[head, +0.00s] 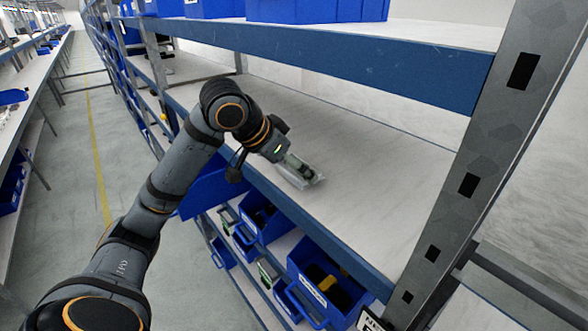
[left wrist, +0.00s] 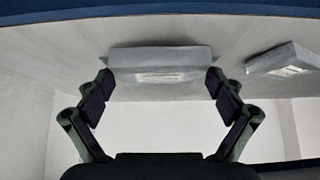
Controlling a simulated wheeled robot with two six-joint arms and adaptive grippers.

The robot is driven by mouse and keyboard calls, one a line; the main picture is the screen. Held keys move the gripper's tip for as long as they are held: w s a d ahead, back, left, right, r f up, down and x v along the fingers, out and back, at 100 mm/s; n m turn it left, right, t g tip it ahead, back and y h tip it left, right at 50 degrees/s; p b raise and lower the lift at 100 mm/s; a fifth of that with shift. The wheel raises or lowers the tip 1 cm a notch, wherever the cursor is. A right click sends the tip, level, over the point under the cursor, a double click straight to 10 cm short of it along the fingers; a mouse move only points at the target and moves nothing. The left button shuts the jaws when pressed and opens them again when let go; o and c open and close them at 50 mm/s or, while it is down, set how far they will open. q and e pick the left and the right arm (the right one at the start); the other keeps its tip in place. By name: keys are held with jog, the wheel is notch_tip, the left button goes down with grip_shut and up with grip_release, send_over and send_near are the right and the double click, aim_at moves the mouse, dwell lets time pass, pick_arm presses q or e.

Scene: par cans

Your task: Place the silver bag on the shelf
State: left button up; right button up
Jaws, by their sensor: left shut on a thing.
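The silver bag (left wrist: 160,57) is pinched between the two fingers of my left gripper (left wrist: 160,84) in the left wrist view. It has a pale label on its near side. In the head view my left gripper (head: 297,164) is over the middle shelf board (head: 370,165), just inside its blue front edge. The bag (head: 314,181) shows there as a shiny, see-through-looking patch under the fingers, partly hidden by them. I cannot tell whether it touches the board. My right gripper is not in view.
A second silver packet (left wrist: 285,60) lies to the right in the wrist view. Blue bins (head: 325,280) fill the lower level, and more bins (head: 300,10) stand above. A metal upright (head: 490,150) bounds the right.

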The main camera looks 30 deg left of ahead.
pick_arm(q)
jog(key=shift+f, duration=0.65)
jog(key=shift+s+a, duration=0.1)
jog(key=shift+a, duration=0.05)
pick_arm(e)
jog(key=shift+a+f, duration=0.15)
pick_arm(q)
jog(key=shift+f, duration=0.1)
jog(key=o, duration=0.7)
jog(key=shift+f, duration=0.1)
jog(key=shift+o, duration=0.6)
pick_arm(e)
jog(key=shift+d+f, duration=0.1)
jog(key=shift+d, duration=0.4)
